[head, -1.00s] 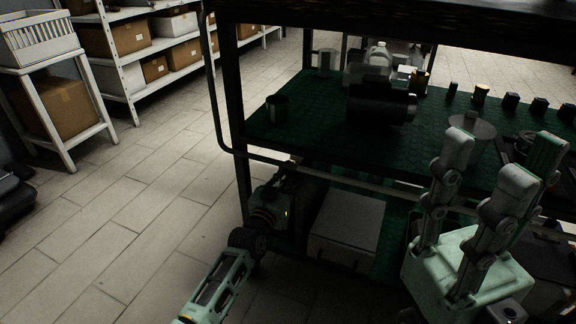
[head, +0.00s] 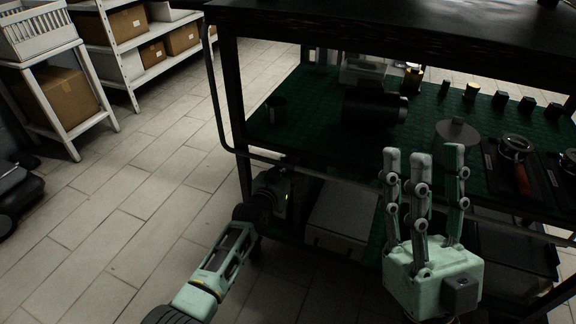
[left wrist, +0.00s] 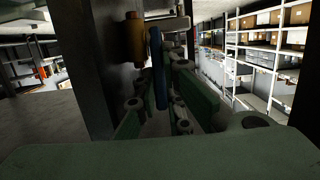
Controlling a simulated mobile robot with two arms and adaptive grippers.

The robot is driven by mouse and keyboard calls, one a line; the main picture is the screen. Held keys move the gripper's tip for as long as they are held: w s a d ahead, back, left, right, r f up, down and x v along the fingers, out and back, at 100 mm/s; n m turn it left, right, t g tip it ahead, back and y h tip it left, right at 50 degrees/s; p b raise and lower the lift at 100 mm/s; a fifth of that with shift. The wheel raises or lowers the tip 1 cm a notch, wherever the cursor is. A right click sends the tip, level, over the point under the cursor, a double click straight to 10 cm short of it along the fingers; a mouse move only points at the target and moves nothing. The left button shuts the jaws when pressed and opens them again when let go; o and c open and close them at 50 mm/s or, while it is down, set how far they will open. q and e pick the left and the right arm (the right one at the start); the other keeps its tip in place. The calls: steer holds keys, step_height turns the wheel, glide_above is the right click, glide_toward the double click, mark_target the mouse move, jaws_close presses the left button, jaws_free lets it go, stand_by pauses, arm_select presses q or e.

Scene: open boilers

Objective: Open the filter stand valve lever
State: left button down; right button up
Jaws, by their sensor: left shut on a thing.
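The valve lever (left wrist: 158,68) is a slim blue upright handle in the left wrist view, beside a brass-coloured cylinder (left wrist: 134,38). My left gripper (left wrist: 165,85) is shut on the lever, with its jointed green-grey fingers around it; the exact contact is dark and partly hidden. In the head view my left arm reaches to the dark rack's left post, and the gripper's fingers and the lever are hidden there. My right gripper (head: 425,155) is open and empty, its fingers pointing up in front of the rack.
The rack's green shelf (head: 310,100) holds a black cylinder (head: 372,106), several small pieces and a portafilter (head: 517,150). A dark top (head: 390,22) overhangs it. A white box (head: 340,220) sits on the lower shelf. Open tiled floor lies left, before white shelving (head: 125,60).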

arm_select(q)
steer(key=shift+d+p, duration=0.1)
steer(key=shift+p, duration=0.25)
arm_select(e)
steer(key=shift+w+a+f+g+h, duration=0.1)
steer(key=shift+w+f+g+h, duration=0.15)
steer(key=shift+w+f+g, duration=0.45)
steer(key=shift+w+a+f+g+h, duration=0.25)
steer(key=shift+w+f, duration=0.25)
steer(key=shift+w, duration=0.35)
steer(key=shift+w+f+g+h, duration=0.2)
steer(key=shift+w+f+g, duration=0.4)
steer(key=shift+w, duration=0.2)
arm_select(q)
steer(key=c, duration=2.1)
jaws_free()
steer(key=v, duration=1.2)
steer(key=shift+w+r, duration=0.1)
steer(key=shift+r, duration=0.1)
